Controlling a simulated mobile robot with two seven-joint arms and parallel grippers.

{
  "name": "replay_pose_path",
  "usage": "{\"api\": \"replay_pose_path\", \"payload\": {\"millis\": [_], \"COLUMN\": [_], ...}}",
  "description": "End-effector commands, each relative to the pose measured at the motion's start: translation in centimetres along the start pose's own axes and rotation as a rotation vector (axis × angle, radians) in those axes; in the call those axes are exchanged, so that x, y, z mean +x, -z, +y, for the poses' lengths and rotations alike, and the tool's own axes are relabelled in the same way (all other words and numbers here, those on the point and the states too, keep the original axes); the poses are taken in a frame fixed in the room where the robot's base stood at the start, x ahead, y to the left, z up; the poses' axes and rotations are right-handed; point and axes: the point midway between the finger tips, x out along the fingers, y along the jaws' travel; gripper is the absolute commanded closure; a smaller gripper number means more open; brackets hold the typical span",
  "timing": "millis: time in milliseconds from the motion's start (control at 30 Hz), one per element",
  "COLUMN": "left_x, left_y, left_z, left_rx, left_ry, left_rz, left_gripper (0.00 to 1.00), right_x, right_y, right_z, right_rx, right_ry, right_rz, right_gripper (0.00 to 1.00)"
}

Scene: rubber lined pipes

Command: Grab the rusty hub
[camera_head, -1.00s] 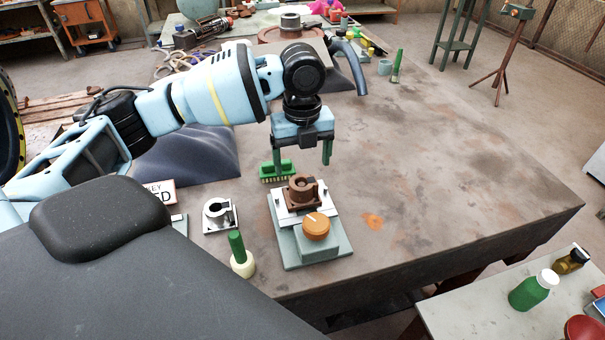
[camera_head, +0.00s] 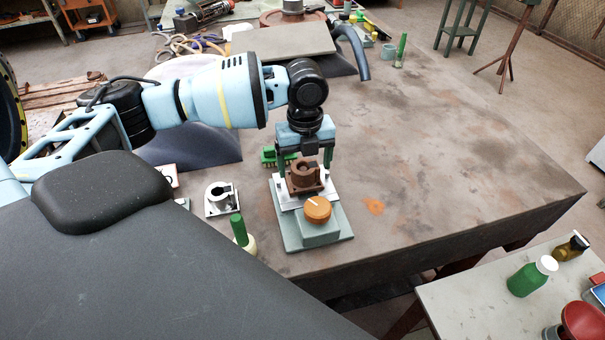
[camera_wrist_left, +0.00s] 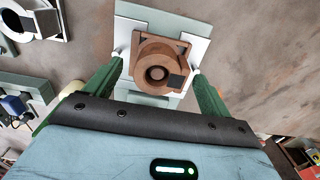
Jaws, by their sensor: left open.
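The rusty hub (camera_head: 304,176) is a brown ring on a square flange. It sits on the white top plate of a grey-green fixture (camera_head: 335,233) with an orange knob (camera_head: 317,208). The hub appears between the fingertips. My right gripper is in neither view.
A silver clamp ring (camera_head: 221,198) and a green-handled tool (camera_head: 239,230) stand left of the fixture. A green brush (camera_head: 268,156) lies behind it. The rusty tabletop (camera_head: 450,170) to the right is clear. A side table with a green bottle (camera_head: 527,279) is at lower right.

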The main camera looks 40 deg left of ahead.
Motion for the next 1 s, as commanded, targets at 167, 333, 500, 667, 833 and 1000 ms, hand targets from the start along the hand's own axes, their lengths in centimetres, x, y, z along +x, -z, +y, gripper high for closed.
{"api": "replay_pose_path", "payload": {"millis": [167, 333, 500, 667, 833, 1000], "left_x": [1.6, 1.7, 1.7, 1.7, 1.7, 1.6], "left_y": [0.0, 0.0, 0.0, 0.0, 0.0, 0.0], "left_z": [0.0, 0.0, 0.0, 0.0, 0.0, -0.1], "left_rx": [0.0, 0.0, 0.0, 0.0, 0.0, 0.0], "left_ry": [0.0, 0.002, 0.001, 0.001, 0.001, 0.004], "left_rz": [0.0, 0.0, 0.0, 0.0, 0.0, -0.001], "left_gripper": [0.17, 0.17, 0.29, 0.5, 0.72, 0.82], "right_x": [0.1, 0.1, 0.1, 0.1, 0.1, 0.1], "right_y": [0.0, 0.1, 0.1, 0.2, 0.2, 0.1], "right_z": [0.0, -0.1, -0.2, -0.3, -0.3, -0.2], "right_rx": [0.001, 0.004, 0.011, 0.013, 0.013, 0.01], "right_ry": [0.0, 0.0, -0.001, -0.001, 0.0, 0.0], "right_rz": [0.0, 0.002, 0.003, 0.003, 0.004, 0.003], "right_gripper": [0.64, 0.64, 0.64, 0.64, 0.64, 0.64]}}
